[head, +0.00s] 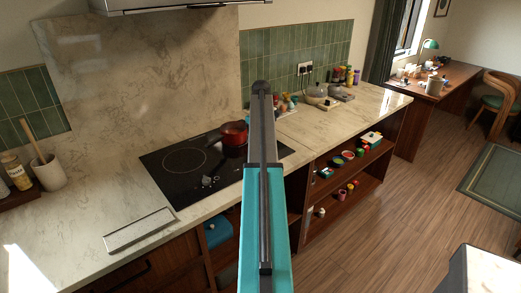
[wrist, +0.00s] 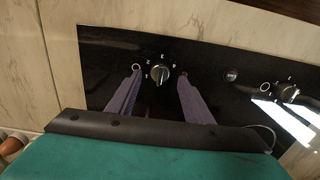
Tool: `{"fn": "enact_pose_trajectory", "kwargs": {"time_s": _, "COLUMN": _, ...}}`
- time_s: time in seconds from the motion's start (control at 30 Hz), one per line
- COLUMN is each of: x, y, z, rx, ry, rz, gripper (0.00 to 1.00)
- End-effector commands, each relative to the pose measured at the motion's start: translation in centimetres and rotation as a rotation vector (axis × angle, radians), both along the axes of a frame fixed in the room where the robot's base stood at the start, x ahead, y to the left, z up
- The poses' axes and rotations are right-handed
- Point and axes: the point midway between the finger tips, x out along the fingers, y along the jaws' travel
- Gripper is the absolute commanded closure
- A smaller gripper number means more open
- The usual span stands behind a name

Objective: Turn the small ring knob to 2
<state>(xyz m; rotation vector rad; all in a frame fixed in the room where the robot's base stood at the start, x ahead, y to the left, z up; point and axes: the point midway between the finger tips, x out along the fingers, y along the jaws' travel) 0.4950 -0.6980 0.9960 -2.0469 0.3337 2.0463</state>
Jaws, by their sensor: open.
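In the wrist view a silver-black knob (wrist: 160,75) stands on the black glass hob (wrist: 110,50), with small white numerals around its upper side and a small circle mark to its left. Its grip ridge looks roughly upright; the exact mark it points to is too small to read. My gripper (wrist: 160,73) is open, one finger on each side of this knob, with visible gaps. A second knob (wrist: 289,92) is at the right. I cannot tell which ring each knob serves. In the head view the hob (head: 160,160) shows small knobs (head: 207,181); my gripper is hidden behind my arm.
A red pot (head: 234,133) sits on the hob's far part, beside my arm. A pale rectangular panel (head: 139,230) lies on the counter at front left. A utensil crock (head: 48,172) stands at the left. The counter between is clear. Bright glare crosses the glass near the second knob.

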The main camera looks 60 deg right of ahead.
Motion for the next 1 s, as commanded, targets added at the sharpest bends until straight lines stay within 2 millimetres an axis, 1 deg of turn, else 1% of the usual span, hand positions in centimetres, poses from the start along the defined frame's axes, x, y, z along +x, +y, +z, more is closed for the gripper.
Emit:
{"fn": "enact_pose_trajectory", "kwargs": {"time_s": 0.1, "x": 0.0, "y": 0.1, "z": -1.3, "rx": 0.002, "ry": 0.002, "rz": 0.0, "gripper": 0.54}}
{"fn": "enact_pose_trajectory", "kwargs": {"time_s": 0.3, "x": 0.0, "y": 0.1, "z": -2.8, "rx": 0.001, "ry": 0.001, "rz": 0.001, "gripper": 0.54}}
{"fn": "enact_pose_trajectory", "kwargs": {"time_s": 0.43, "x": 0.1, "y": 0.1, "z": -3.2, "rx": 0.0, "ry": 0.001, "rz": 0.001, "gripper": 0.54}}
{"fn": "enact_pose_trajectory", "kwargs": {"time_s": 0.7, "x": 0.1, "y": 0.1, "z": -3.2, "rx": 0.0, "ry": 0.0, "rz": 0.001, "gripper": 0.54}}
{"fn": "enact_pose_trajectory", "kwargs": {"time_s": 0.93, "x": 0.1, "y": 0.1, "z": -3.2, "rx": 0.0, "ry": 0.0, "rz": 0.002, "gripper": 0.92}}
{"fn": "enact_pose_trajectory", "kwargs": {"time_s": 0.97, "x": 0.1, "y": 0.1, "z": -3.2, "rx": 0.0, "ry": 0.0, "rz": 0.002, "gripper": 0.95}}
{"fn": "enact_pose_trajectory", "kwargs": {"time_s": 1.0, "x": 0.1, "y": 0.4, "z": -3.2, "rx": 0.0, "ry": 0.0, "rz": 0.002, "gripper": 0.95}}
